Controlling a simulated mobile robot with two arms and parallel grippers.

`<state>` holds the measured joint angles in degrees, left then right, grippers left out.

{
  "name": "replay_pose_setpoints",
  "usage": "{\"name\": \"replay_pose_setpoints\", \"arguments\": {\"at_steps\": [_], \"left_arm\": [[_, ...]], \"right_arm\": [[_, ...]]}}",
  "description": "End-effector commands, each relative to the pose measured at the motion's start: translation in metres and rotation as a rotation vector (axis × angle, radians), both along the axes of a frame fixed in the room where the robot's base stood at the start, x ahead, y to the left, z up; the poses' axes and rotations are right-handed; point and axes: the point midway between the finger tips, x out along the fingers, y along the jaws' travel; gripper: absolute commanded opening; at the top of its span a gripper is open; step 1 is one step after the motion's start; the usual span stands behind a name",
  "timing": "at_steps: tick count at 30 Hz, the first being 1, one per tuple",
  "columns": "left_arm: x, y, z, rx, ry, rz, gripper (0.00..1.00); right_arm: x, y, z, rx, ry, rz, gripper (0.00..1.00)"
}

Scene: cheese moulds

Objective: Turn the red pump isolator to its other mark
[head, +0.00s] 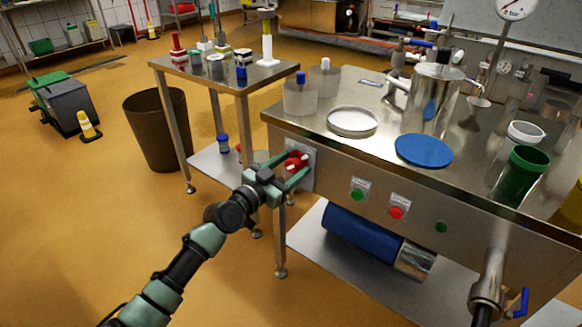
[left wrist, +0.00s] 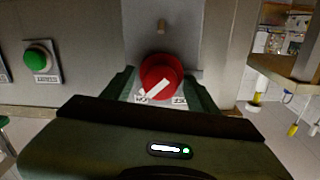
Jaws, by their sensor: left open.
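The red pump isolator (head: 294,163) is a round red knob with a white pointer bar, on a grey plate on the front panel of the steel bench. In the left wrist view the knob (left wrist: 160,78) shows its white bar lying at a slant, with small marks on the plate beside it. My left gripper (head: 298,168) is at the knob, its green fingers open on either side of it; in the left wrist view the fingers (left wrist: 163,92) flank the knob with gaps. Whether they touch it I cannot tell. My right gripper is not in view.
A green button (head: 357,194) and a red button (head: 396,212) sit on the panel to the right. A steel side table (head: 222,84) stands to the left of the bench. A brown bin (head: 158,130) stands on the floor. The floor at the left front is clear.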

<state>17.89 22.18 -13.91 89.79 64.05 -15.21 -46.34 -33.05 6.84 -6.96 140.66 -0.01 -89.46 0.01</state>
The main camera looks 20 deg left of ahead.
Motion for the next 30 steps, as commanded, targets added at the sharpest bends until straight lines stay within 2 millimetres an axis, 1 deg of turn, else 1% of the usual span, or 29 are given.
{"name": "replay_pose_setpoints", "arguments": {"at_steps": [7, 8, 9, 11, 12, 13, 14, 23, 28, 30], "left_arm": [[0.0012, -0.0005, 0.0001, 0.001, 0.0, 0.0, 0.59], [0.0012, -0.0005, 0.0001, 0.001, 0.0, 0.0, 0.53], [0.0012, -0.0005, 0.0, 0.001, 0.0, 0.0, 0.42], [0.001, -0.0009, -0.0002, 0.001, 0.001, -0.001, 0.25], [0.0009, -0.0013, -0.0003, 0.0, 0.001, -0.002, 0.14], [0.0008, -0.0015, -0.0005, 0.0, 0.001, -0.002, 0.06], [0.0007, -0.0018, -0.0006, 0.001, 0.001, -0.003, 0.05], [-0.0001, -0.0039, -0.0024, -0.029, 0.016, -0.008, 0.05], [-0.0005, -0.0049, -0.0035, -0.105, 0.045, -0.01, 0.05], [-0.0006, -0.0051, -0.0037, -0.15, 0.063, -0.01, 0.05]], "right_arm": [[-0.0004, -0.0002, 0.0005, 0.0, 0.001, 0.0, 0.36], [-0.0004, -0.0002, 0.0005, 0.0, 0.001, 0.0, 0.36], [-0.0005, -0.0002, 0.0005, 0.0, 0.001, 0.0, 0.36], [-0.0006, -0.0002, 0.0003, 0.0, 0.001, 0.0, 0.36], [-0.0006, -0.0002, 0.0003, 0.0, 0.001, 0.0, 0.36], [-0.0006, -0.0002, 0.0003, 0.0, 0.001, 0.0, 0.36], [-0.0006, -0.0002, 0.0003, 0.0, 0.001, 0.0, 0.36], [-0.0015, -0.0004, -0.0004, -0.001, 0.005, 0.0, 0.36], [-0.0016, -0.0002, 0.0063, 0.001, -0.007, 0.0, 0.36], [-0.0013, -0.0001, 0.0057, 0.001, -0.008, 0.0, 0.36]]}}
